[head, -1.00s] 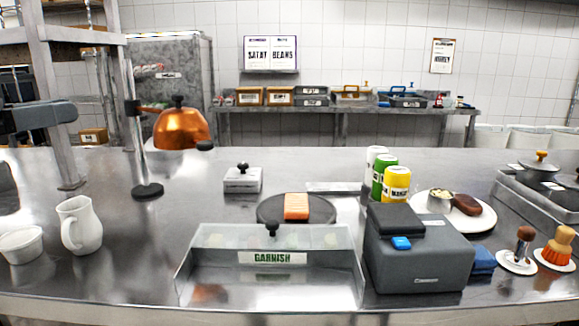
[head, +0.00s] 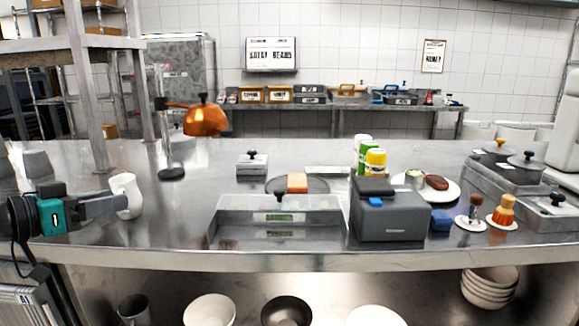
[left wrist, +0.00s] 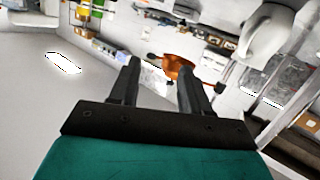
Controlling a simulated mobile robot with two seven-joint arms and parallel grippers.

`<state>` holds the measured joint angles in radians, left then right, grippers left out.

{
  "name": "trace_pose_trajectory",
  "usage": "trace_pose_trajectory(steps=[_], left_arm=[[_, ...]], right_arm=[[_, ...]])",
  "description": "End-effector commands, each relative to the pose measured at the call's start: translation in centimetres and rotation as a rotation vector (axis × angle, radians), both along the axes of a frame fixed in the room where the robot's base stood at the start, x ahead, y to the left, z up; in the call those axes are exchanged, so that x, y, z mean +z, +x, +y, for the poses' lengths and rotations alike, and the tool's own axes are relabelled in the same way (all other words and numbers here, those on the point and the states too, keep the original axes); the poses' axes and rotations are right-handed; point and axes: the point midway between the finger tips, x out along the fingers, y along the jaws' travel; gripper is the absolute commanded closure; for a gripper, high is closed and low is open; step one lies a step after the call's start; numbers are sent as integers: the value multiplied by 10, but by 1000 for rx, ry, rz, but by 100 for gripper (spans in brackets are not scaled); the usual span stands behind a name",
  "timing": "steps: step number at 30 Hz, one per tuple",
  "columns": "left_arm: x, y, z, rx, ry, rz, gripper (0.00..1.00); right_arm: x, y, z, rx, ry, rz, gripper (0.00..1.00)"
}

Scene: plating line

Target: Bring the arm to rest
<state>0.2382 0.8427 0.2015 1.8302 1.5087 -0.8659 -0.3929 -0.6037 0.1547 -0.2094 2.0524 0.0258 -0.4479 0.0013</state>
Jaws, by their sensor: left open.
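My left gripper (head: 112,203) comes in from the left in the head view, beside the white pitcher (head: 127,196) at the left end of the steel counter. In the left wrist view my left gripper (left wrist: 160,85) has its two fingers apart with nothing between them. The white pitcher (left wrist: 265,32) shows there at the upper right, apart from the fingers. Whether the gripper touches the pitcher cannot be told from the head view. My right gripper is in neither view.
The steel counter (head: 180,220) holds a clear garnish bin (head: 280,222), a dark grey box (head: 390,215), a white plate (head: 447,192) and several jars. A copper heat lamp (head: 205,121) stands at the back left. Bowls (head: 210,311) sit on the shelf below.

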Motion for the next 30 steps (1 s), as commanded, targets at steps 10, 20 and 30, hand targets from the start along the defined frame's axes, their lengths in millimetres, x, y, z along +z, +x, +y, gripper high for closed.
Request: trace_pose_trajectory(steps=[10, 20, 30], left_arm=[[-219, -60, -66, 215, 118, 270, 53], [-301, -186, -154, 272, 243, 346, 53], [-307, -220, -181, 270, 280, 340, 53]], right_arm=[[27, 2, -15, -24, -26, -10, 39], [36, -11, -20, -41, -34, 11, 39], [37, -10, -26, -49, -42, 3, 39]])
